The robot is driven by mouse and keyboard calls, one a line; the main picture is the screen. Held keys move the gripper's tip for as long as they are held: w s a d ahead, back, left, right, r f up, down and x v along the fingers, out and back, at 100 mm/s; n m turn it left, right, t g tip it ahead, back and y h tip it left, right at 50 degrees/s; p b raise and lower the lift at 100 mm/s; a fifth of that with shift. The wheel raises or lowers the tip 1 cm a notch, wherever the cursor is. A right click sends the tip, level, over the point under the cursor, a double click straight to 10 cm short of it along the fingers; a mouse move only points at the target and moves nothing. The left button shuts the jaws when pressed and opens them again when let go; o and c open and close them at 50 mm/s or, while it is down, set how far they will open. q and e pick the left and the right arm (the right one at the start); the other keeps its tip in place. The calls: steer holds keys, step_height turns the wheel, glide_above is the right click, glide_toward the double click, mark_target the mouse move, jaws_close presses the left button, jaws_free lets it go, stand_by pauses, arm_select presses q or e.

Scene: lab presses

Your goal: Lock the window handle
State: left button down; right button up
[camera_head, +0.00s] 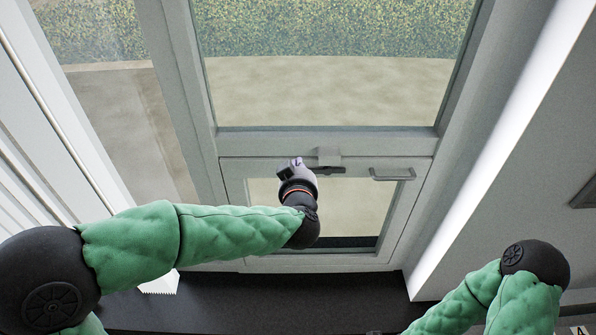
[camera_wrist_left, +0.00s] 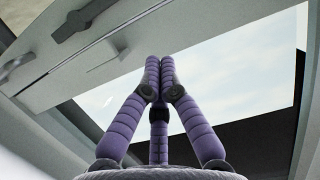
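The window handle (camera_head: 325,169) is a short dark bar on a light grey mount at the top rail of the small lower window sash (camera_head: 408,215). It lies about level along the rail in the head view. In the left wrist view the dark handle (camera_wrist_left: 82,20) is at the upper left, apart from my fingers. My left gripper (camera_head: 292,166) is just left of the handle in the head view. In the left wrist view its purple fingers (camera_wrist_left: 159,63) are closed together at the tips with nothing seen between them. My right gripper is out of view.
A grey pull handle (camera_head: 393,177) sits on the same rail to the right, and shows in the left wrist view (camera_wrist_left: 17,67). A fixed pane (camera_head: 330,90) is above the sash. Slatted panels (camera_head: 30,175) stand at the left. A dark surface (camera_head: 290,292) lies below the sash.

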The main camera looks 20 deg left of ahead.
mark_target(319, 171)
arm_select(q)
steer(key=x, duration=0.5)
steer(key=shift+w, duration=0.1)
steer(key=shift+w+f+p, duration=0.1)
steer(key=shift+f+p, duration=0.2)
steer(key=shift+f, duration=1.75)
